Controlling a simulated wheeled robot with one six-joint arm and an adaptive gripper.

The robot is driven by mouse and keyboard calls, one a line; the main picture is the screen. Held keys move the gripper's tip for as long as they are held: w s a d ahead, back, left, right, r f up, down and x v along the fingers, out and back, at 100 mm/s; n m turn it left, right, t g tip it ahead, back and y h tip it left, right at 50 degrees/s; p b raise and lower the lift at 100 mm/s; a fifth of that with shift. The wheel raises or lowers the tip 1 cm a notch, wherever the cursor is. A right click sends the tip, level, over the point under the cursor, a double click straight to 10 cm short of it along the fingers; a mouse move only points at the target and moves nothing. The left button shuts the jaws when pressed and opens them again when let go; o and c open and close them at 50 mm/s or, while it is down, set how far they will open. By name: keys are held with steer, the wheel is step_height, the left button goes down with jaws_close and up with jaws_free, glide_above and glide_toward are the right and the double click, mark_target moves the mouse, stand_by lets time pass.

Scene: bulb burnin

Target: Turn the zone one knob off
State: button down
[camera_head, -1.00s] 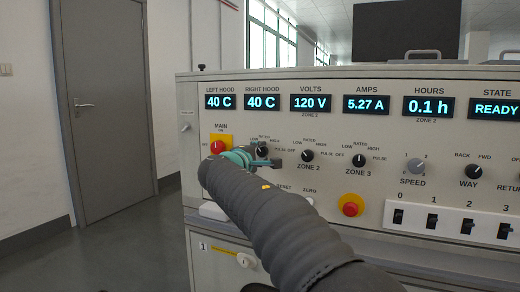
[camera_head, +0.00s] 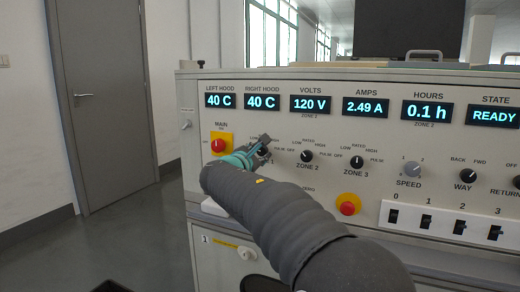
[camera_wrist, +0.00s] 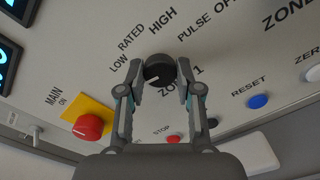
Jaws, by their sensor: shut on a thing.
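The zone one knob (camera_wrist: 158,70) is a round black knob with a pale mark, centred in the wrist view. My gripper (camera_wrist: 159,76) is closed around it, one finger on each side. The mark points left and slightly down in that view, below the LOW label; the left finger hides the panel there. In the head view my gripper (camera_head: 262,146) is at the panel beside the zone two knob (camera_head: 306,156) and covers most of the zone one knob. The AMPS display (camera_head: 365,107) reads 2.49 A.
The red main knob (camera_head: 218,146) on its yellow plate is close left of my gripper. The zone three knob (camera_head: 357,162), a red button (camera_head: 348,205) and several switches lie to the right. The wrist view shows a blue reset button (camera_wrist: 259,102) nearby.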

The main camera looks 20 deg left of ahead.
steer(key=shift+n, duration=0.3)
steer(key=c, duration=0.8)
jaws_free()
steer(key=shift+o, duration=0.2)
steer(key=s+a, duration=0.1)
steer(key=s, duration=1.1)
